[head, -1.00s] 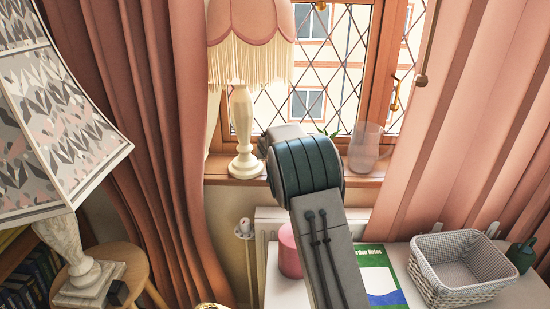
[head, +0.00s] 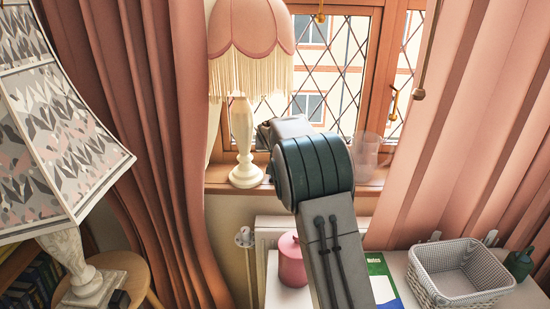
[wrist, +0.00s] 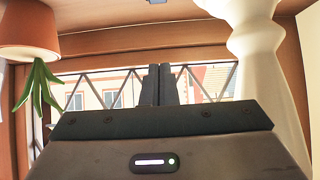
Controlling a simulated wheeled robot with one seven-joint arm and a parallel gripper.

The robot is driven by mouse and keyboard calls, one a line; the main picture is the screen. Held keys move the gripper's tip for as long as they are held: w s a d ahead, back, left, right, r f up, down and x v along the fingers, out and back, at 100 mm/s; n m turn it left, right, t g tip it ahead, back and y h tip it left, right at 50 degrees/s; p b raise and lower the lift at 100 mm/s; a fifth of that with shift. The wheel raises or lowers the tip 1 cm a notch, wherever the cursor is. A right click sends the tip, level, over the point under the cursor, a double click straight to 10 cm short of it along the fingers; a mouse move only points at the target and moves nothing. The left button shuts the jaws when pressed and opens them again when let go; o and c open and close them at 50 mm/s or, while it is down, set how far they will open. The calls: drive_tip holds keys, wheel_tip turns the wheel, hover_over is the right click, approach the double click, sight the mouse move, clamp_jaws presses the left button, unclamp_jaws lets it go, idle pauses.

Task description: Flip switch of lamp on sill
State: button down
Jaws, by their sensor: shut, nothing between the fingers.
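The sill lamp (head: 243,135) has a pink fringed shade and a cream turned stem. It stands upright on the wooden sill (head: 222,187), left of my arm, in the head view. The wrist view looks upside down; there the lamp's pale stem (wrist: 262,50) is at the right. My gripper (wrist: 160,72) is shut and empty, its fingertips in front of the window, beside the lamp and apart from it. A small dark grey piece (wrist: 156,2) shows on the sill at the top edge; I cannot tell whether it is the switch. My arm hides the gripper in the head view.
An orange plant pot (wrist: 28,32) is on the wrist view's left. A clear jug (head: 367,150) stands right of my arm on the sill. Below are a pink canister (head: 291,262) and a white basket (head: 461,282). A patterned lamp (head: 50,130) and curtain (head: 160,130) border the left.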

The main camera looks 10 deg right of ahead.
drive_tip(key=s+r, duration=0.3)
drive_tip(key=r, duration=0.2)
drive_tip(key=shift+s+a+b, duration=0.35)
drive_tip(key=shift+s+a, duration=0.05)
drive_tip(key=s+f+n+g+y+p, duration=0.1)
drive_tip(key=s+f+g, duration=0.2)
drive_tip(key=s, duration=2)
drive_tip(key=s+d+f+n+g+y+p, duration=0.1)
drive_tip(key=s+f+g, duration=0.2)
drive_tip(key=s, duration=2)
drive_tip(key=shift+s+f+g, duration=0.2)
drive_tip(key=shift+s+g, duration=0.05)
drive_tip(key=shift+g, duration=0.25)
drive_tip(key=shift+d, duration=0.1)
